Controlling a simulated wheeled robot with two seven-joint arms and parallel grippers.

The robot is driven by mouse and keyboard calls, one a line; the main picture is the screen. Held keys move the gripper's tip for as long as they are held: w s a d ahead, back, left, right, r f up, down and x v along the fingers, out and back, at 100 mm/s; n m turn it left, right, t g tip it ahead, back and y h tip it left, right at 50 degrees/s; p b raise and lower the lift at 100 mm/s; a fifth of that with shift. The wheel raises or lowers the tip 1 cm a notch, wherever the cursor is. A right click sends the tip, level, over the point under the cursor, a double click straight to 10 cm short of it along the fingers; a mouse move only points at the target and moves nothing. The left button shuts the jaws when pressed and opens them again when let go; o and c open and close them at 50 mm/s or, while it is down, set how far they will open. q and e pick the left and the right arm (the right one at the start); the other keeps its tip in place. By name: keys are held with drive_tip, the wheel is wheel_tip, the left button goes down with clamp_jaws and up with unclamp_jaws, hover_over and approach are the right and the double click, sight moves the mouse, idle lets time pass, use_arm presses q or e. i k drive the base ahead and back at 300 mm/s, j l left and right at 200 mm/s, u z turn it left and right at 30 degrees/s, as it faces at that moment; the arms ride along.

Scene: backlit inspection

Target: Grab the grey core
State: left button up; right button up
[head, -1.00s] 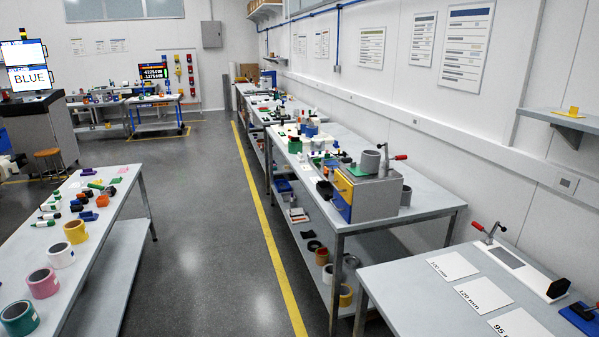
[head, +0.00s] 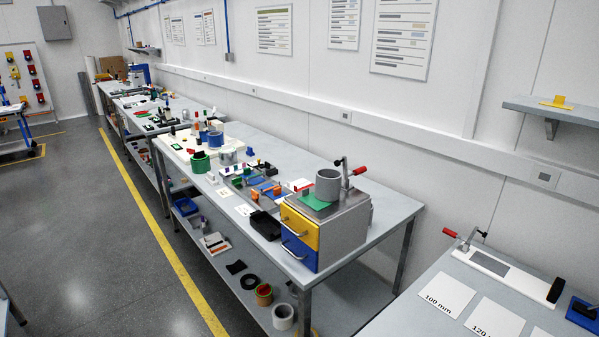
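A grey core (head: 328,184), a short hollow cylinder, stands upright on top of the drawer cabinet (head: 346,232) on the long workbench. A toggle clamp (head: 346,172) with a red handle is right beside it, and a green sheet (head: 314,201) lies in front of it. Another light grey core (head: 284,316) is on the lower shelf of the bench. A smaller grey cylinder (head: 228,155) stands farther back on the bench top. Neither of my grippers is in view.
The cabinet has a yellow drawer (head: 299,228) and a blue drawer (head: 299,252) with protruding handles. A black bin (head: 265,225) stands left of it. A second table (head: 400,318) with labelled cards is at the lower right. The floor left of the yellow line (head: 170,250) is mostly open.

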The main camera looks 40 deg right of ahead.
sight(328, 181)
drive_tip(key=i+j+z, duration=0.1)
drive_tip(key=i+z, duration=0.35)
drive_tip(key=i+j+z, duration=0.25)
drive_tip(key=i+z, duration=0.15)
drive_tip(key=i, duration=0.15)
drive_tip(key=i+j+z, duration=0.45)
